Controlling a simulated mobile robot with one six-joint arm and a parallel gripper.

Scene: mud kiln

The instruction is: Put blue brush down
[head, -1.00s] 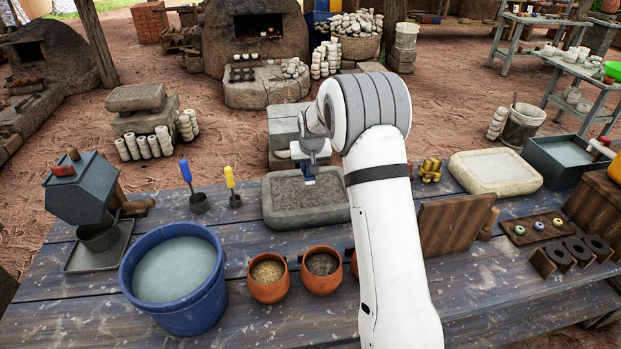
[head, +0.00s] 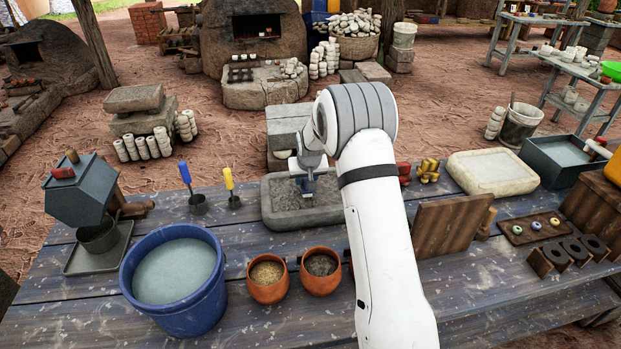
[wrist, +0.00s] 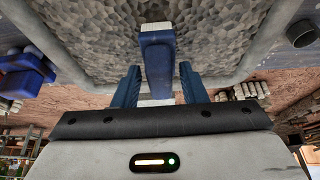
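In the head view my gripper (head: 304,187) points down low over the grey stone trough (head: 270,222) in the middle of the table. Only a small dark blue part shows below the wrist there. I cannot tell whether the brush touches the trough floor. My arm hides the trough's right end.
Left of the trough stand a blue-handled tool (head: 185,174) and a yellow-handled tool (head: 229,182) in small cups. Two clay pots (head: 267,291) and a blue bucket (head: 214,310) stand in front. A wooden board (head: 447,227) stands on the right, with a pale tray (head: 493,172) behind it.

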